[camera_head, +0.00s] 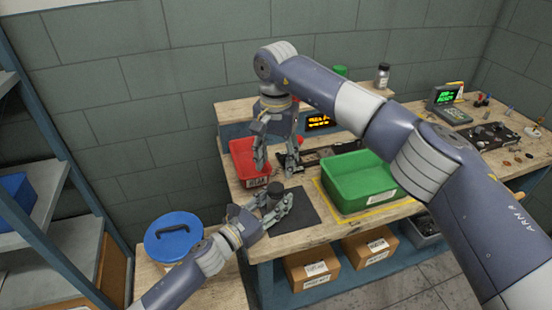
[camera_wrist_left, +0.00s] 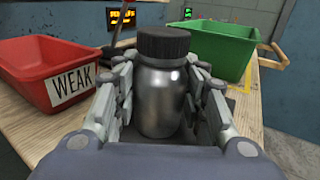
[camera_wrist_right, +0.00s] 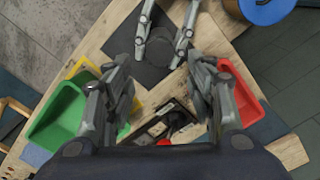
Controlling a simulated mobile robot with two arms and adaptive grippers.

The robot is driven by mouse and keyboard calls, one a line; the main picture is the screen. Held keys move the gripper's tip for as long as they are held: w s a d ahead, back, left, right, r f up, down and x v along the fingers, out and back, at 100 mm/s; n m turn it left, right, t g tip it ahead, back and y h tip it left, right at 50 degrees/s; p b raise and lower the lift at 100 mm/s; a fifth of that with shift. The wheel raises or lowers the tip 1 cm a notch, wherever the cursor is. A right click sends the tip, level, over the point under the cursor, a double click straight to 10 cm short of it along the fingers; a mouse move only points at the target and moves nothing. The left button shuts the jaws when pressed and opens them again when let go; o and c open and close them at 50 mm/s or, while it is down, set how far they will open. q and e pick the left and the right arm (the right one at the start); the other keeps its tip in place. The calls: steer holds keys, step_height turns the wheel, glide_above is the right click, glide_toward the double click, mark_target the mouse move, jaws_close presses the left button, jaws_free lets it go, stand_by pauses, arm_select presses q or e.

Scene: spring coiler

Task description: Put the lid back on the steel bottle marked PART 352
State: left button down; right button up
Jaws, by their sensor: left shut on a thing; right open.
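A steel bottle (camera_wrist_left: 160,100) with a dark ribbed lid (camera_wrist_left: 164,43) on its top stands upright between the fingers of my left gripper (camera_head: 281,203), which is shut on it. The dark lid also shows from above in the head view (camera_head: 275,188), over the dark mat. No PART 352 marking is readable on the visible side. My right gripper (camera_head: 277,166) is open and empty, pointing down, behind and above the bottle. In the right wrist view its fingers (camera_wrist_right: 163,85) are spread with nothing between them.
A red bin (camera_head: 243,151) marked WEAK is at the left and a green bin (camera_head: 357,172) at the right. The dark mat (camera_head: 300,222) lies between. Another bottle (camera_head: 382,77) stands on the back shelf. A blue round lid (camera_head: 173,238) is at the lower left.

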mark_target(276, 187)
arm_select(q)
steer(key=shift+f, duration=0.1)
arm_select(e)
steer(key=n, duration=0.3)
steer(key=shift+r+n, duration=0.1)
steer(key=shift+n, duration=0.2)
steer(key=shift+f, duration=4.05)
steer(key=c, duration=1.1)
